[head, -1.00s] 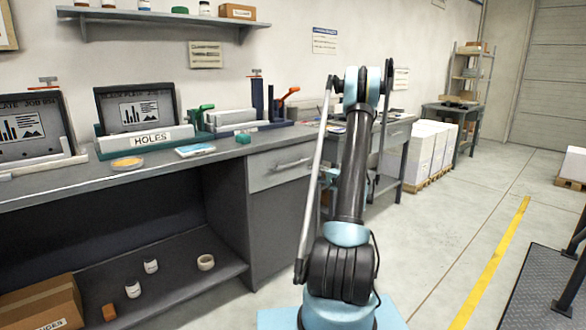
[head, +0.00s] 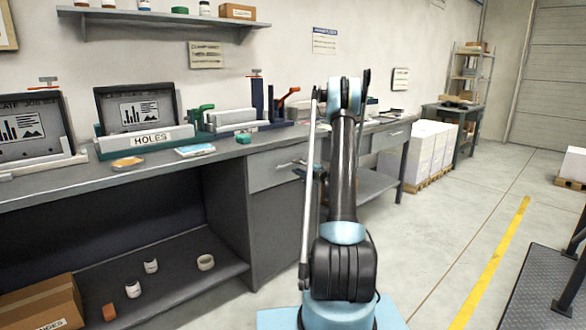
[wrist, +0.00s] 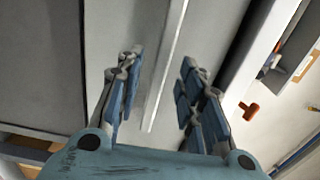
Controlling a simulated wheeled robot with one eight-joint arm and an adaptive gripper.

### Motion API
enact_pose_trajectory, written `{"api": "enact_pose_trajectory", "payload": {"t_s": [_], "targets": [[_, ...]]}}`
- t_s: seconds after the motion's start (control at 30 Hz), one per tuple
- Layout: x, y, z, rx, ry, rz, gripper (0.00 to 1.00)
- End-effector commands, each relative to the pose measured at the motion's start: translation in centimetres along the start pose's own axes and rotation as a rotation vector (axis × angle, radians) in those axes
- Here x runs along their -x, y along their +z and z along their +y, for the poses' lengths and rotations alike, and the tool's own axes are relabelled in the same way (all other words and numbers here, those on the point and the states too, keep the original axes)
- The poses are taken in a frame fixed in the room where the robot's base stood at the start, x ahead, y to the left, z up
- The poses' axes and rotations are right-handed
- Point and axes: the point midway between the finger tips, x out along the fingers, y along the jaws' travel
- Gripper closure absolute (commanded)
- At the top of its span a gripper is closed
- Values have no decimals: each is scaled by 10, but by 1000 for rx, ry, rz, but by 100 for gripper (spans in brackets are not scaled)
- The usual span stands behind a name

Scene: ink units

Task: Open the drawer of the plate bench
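The plate bench (head: 225,162) stands along the wall with a grey drawer (head: 262,178) under its top, right of the open shelf bay. The drawer front looks flush with the bench, so shut. Its bar handle (head: 287,165) shows partly in the head view. In the wrist view the handle (wrist: 166,65) runs lengthwise between the two fingers of my gripper (wrist: 161,68). The fingers are apart, with clear gaps to the bar on both sides. I cannot tell how deep the handle sits between them. In the head view my arm mostly hides the gripper.
Jars and a cardboard box (head: 45,303) sit on the lower shelf. The floor (head: 440,225) right of my arm is clear.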

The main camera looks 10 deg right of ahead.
Motion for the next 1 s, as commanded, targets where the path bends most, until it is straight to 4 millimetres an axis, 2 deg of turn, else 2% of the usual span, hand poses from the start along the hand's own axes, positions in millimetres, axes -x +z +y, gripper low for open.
{"api": "enact_pose_trajectory", "payload": {"t_s": [0.1, 0.3, 0.7, 0.73, 0.87, 1.0], "targets": [[-20, 1, 0, 0, 0, -2, 65], [-40, 0, 0, 0, 0, -1, 65], [-46, 0, 0, 0, 0, 0, 65], [-46, 0, 0, 0, 0, 0, 70], [-46, 0, 0, 0, 0, 0, 99], [-46, 0, 0, 0, 1, 0, 100]]}}
